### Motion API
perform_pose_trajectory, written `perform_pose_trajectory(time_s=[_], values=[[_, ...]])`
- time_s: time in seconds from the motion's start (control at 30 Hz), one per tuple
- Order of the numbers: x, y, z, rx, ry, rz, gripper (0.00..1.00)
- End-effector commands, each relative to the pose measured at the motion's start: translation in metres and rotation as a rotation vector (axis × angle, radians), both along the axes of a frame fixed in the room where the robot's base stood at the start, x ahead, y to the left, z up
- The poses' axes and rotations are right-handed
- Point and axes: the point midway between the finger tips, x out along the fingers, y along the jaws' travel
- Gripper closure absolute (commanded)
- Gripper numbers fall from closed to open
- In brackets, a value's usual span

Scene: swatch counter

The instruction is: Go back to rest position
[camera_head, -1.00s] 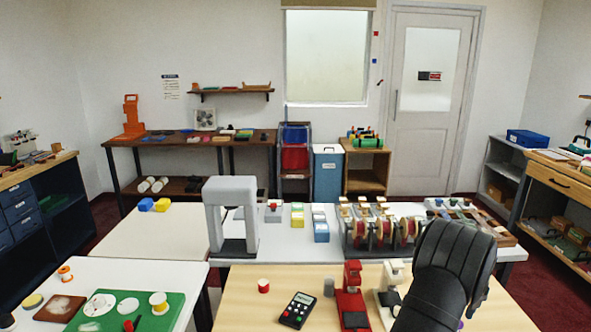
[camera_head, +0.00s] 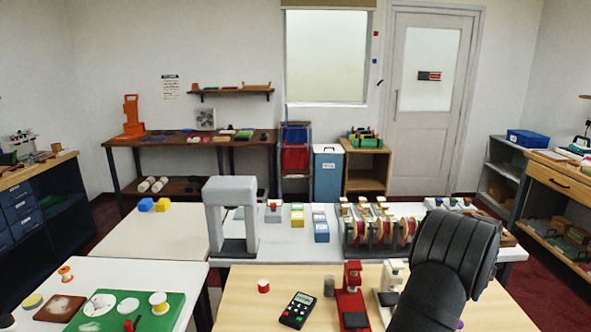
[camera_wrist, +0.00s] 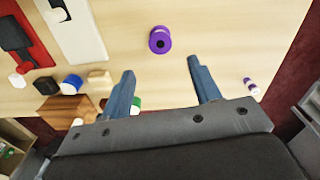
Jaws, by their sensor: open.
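My gripper (camera_wrist: 168,90) shows in the wrist view with its two blue fingers spread apart and nothing between them. It is above the wooden table (camera_wrist: 215,45). A purple spool (camera_wrist: 160,40) stands on that table beyond the fingertips, apart from them. In the head view my black arm rises at the right front, and its gripper end is hidden.
A red device (camera_head: 351,295) and a white device (camera_head: 390,285) stand left of my arm, near a calculator (camera_head: 298,310). A wooden block (camera_wrist: 68,112) lies left of the fingers. A rack of spools (camera_head: 375,225) stands behind on the white table.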

Motion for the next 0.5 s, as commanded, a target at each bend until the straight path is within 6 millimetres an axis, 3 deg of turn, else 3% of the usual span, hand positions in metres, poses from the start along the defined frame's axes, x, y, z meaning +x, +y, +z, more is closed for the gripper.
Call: perform_pose_trajectory(time_s=[0.07, 0.1, 0.5], values=[[0.0, 0.0, 0.015, -0.002, -0.002, 0.0, 0.43], [-0.001, 0.001, -0.001, 0.003, 0.004, 0.0, 0.43], [0.0, 0.0, -0.082, 0.002, 0.002, 0.0, 0.43]])
